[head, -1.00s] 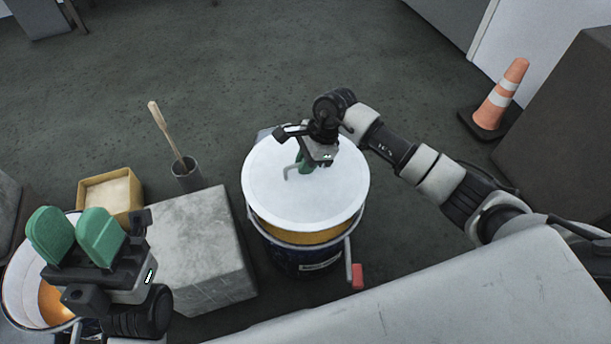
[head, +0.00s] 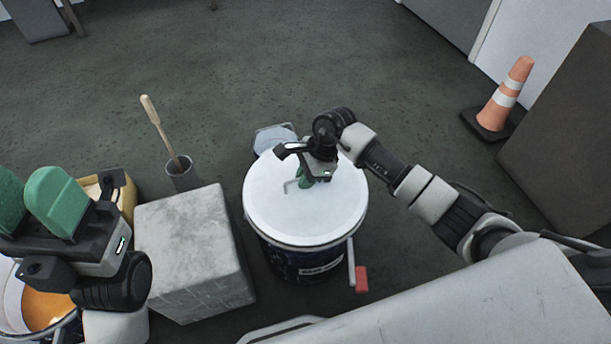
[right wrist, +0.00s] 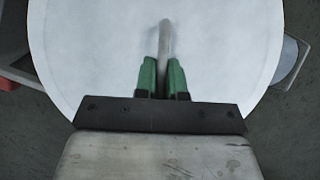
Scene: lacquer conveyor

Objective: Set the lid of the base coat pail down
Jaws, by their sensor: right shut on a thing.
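The white round lid (head: 290,215) lies level over the mouth of the dark blue pail (head: 285,262) and hides its inside. No gap shows between lid and rim from this angle, though I cannot tell if it is fully seated. My right gripper (head: 305,182) is above the lid, its green fingers shut on the lid's thin bar handle (head: 289,187). The right wrist view shows the handle (right wrist: 165,42) between the green fingers (right wrist: 163,75). My left gripper (head: 28,200) is at the left edge, its green fingers apart and empty.
A grey stone-like block (head: 185,235) stands left of the pail. Behind it is a dark cup (head: 184,175) with a wooden stick. A second pail (head: 12,305) with orange contents is at lower left. A grey flat piece (head: 272,138) lies behind the lid. An orange cone (head: 507,92) stands far right.

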